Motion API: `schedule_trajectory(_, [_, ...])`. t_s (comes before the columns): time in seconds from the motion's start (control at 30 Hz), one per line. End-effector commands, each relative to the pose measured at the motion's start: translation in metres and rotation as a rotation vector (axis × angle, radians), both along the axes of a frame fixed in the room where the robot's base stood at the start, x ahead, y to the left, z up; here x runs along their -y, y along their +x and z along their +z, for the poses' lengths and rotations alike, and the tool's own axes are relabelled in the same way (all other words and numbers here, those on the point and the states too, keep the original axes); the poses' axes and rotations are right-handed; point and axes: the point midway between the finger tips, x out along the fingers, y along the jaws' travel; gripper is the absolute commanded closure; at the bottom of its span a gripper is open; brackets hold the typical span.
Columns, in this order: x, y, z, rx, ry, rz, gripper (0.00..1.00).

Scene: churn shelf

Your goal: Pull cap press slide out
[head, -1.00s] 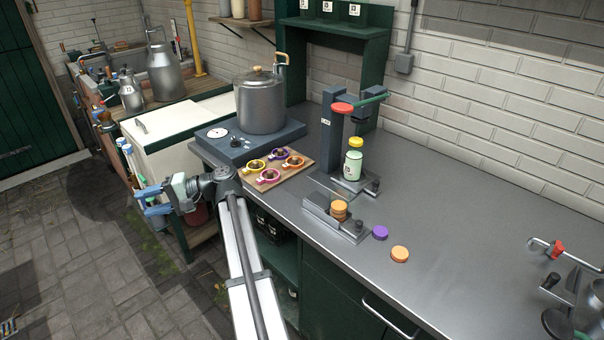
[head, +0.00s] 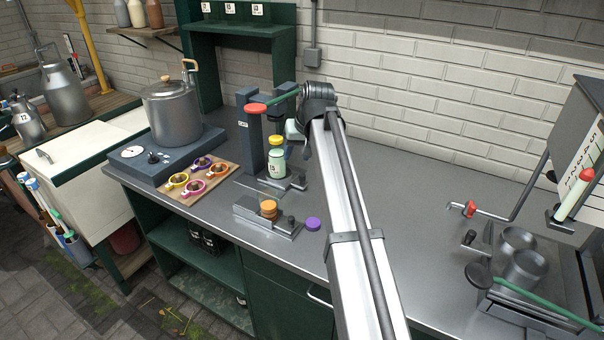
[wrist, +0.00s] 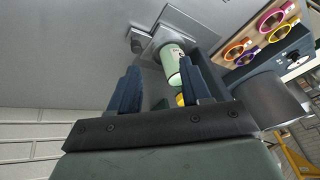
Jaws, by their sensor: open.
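The cap press (head: 252,150) is a dark grey column with a green lever and red knob. In the wrist view my open gripper (wrist: 159,68) points down toward the bottle (wrist: 171,63), and the slide's knob (wrist: 137,45) lies just beyond the left finger. Nothing is clearly held.
A metal fixture (head: 266,217) with orange caps (head: 268,208) sits in front of the press, with a purple cap (head: 313,224) at its right. A board (head: 215,183) of coloured rings and a pot (head: 172,115) stand left.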

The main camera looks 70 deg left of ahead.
Motion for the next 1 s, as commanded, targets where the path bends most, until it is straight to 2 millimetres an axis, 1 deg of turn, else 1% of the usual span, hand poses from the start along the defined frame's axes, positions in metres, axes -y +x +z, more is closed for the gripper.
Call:
schedule_trajectory(0.03, [-0.004, 0.011, 0.003, 0.05, 0.004, 0.011, 0.52])
schedule_trajectory(0.13, [-0.007, 0.026, 0.006, 0.122, 0.008, 0.031, 0.52])
schedule_trajectory(0.27, [-0.01, 0.033, 0.004, 0.161, 0.008, 0.043, 0.52])
schedule_trajectory(0.37, [-0.013, 0.033, -0.003, 0.164, 0.007, 0.045, 0.52])
schedule_trajectory(0.57, [-0.024, 0.032, -0.031, 0.161, 0.006, 0.045, 0.52])
schedule_trajectory(0.8, [-0.041, 0.032, -0.071, 0.16, 0.005, 0.045, 0.52])
schedule_trajectory(1.0, [-0.052, 0.032, -0.099, 0.16, 0.006, 0.044, 0.52])
